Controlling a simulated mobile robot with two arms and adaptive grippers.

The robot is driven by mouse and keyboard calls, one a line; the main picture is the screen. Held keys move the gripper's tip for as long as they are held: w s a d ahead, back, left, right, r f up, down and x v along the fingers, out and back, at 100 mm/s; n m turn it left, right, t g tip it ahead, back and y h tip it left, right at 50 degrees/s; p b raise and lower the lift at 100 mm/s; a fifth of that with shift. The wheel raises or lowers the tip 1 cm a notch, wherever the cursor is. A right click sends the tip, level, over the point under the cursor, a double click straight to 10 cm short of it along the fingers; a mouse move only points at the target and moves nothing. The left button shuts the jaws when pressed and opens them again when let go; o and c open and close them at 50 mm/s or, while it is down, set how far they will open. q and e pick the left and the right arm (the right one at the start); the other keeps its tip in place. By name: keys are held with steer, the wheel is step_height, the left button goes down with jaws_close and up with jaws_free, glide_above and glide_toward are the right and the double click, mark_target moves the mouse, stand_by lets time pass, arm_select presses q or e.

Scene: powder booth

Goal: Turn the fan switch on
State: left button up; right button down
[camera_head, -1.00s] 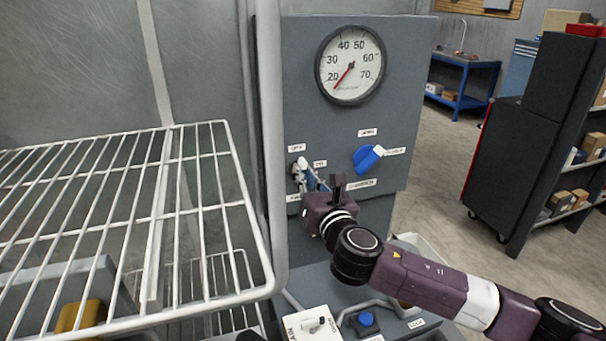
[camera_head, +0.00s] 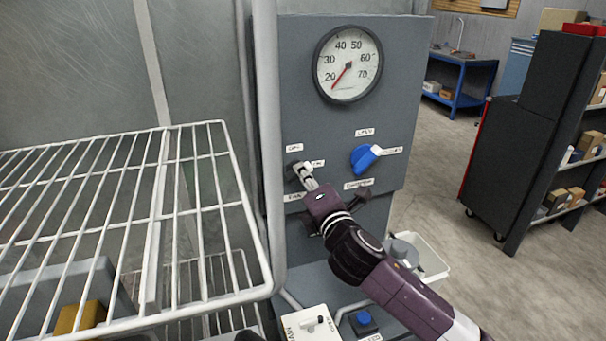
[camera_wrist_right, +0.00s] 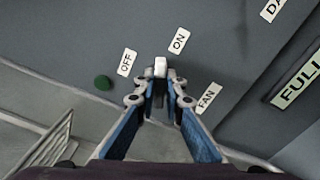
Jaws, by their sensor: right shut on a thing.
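The fan switch is a small toggle with a white tip (camera_wrist_right: 160,66) in the right wrist view. It stands out from the grey panel between the OFF label (camera_wrist_right: 127,62) and the ON label (camera_wrist_right: 179,41), with the FAN label (camera_wrist_right: 207,99) below right. My right gripper (camera_wrist_right: 160,82) is shut on the fan switch, its fingertips on either side of the toggle. In the head view my right gripper (camera_head: 302,176) is at the panel's left side and hides most of the switch. The exact lean of the toggle is hard to tell. My left gripper does not show.
A blue rotary handle (camera_head: 365,158) sits right of the switch, below a round gauge (camera_head: 347,65). A white wire rack (camera_head: 140,205) and an upright post (camera_head: 268,130) stand close on the left. A white bin (camera_head: 432,258) and a blue button (camera_head: 364,319) are lower down.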

steer(key=shift+f+m, duration=0.2)
steer(key=shift+m, duration=2)
steer(key=c, duration=2)
jaws_free()
steer(key=shift+d, duration=0.1)
steer(key=v, duration=1.2)
